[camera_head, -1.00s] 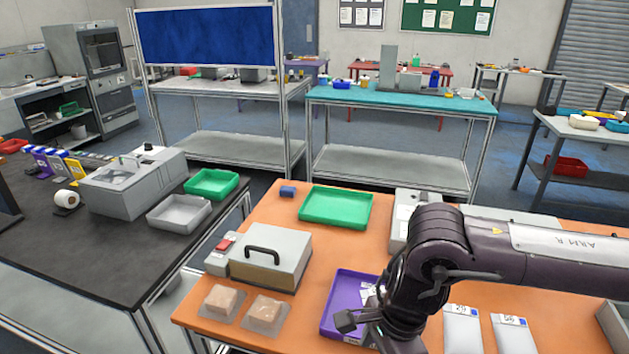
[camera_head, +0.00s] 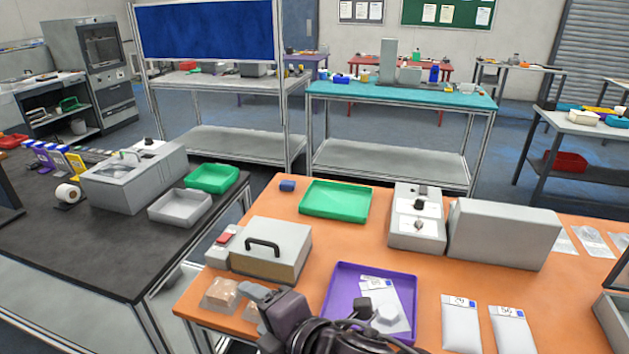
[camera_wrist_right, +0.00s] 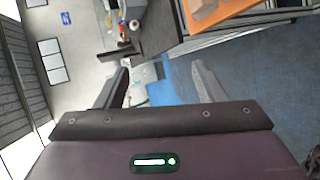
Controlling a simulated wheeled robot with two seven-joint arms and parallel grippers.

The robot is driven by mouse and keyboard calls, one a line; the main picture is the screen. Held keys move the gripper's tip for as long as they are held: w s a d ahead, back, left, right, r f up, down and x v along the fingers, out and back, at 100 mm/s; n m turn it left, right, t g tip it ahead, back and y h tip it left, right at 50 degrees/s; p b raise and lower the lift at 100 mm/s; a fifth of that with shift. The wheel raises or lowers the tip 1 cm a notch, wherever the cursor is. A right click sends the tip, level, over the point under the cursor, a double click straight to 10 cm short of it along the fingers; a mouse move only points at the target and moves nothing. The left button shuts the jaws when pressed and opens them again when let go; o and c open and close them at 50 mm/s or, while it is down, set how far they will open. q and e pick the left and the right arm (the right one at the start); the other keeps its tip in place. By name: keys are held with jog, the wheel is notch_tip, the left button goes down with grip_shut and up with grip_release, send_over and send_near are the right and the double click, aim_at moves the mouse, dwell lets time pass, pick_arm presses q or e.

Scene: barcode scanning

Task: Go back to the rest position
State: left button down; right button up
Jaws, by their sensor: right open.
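My right gripper (camera_head: 262,294) is low in the head view, in front of the orange table's near edge, close to the clear packs and left of the purple tray. Part of it is cut off by the bottom edge. In the right wrist view my right gripper (camera_wrist_right: 160,86) has its two fingers spread apart with nothing between them. Behind them are blue-grey floor, a dark bench and walls, tilted in the picture. My left gripper is in neither view.
The orange table (camera_head: 290,211) carries a green tray (camera_head: 335,201), a grey box with a handle (camera_head: 270,250), a purple tray (camera_head: 342,283) holding a labelled bag, a grey device (camera_head: 417,225), a large grey box (camera_head: 503,234) and white packets (camera_head: 461,325). A black bench (camera_head: 70,243) stands left.

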jog(key=w+d+f+m+h, duration=0.1)
jog(key=d+f+m+h, duration=0.35)
jog(key=d+m, duration=0.5)
jog(key=s+d+f+m+g+h, duration=0.3)
jog(key=s+d+f+m, duration=0.35)
jog(key=d+m, duration=0.2)
jog(key=s+d+f+m+g+h, duration=0.25)
jog(key=s+d+f+m, duration=0.25)
jog(key=d+f+m, duration=0.4)
notch_tip(320, 180, down, 28)
jog(key=s+n+g, duration=0.2)
jog(key=s+d+f, duration=0.2)
jog(key=s+f, duration=0.7)
jog(key=s+d+f, duration=0.1)
jog(key=s+f, duration=0.8)
jog(key=s, duration=0.1)
jog(key=shift+d+f+g, duration=0.35)
jog(key=shift+d+g, duration=0.05)
jog(key=shift+g, duration=0.05)
jog(key=shift+s, duration=0.1)
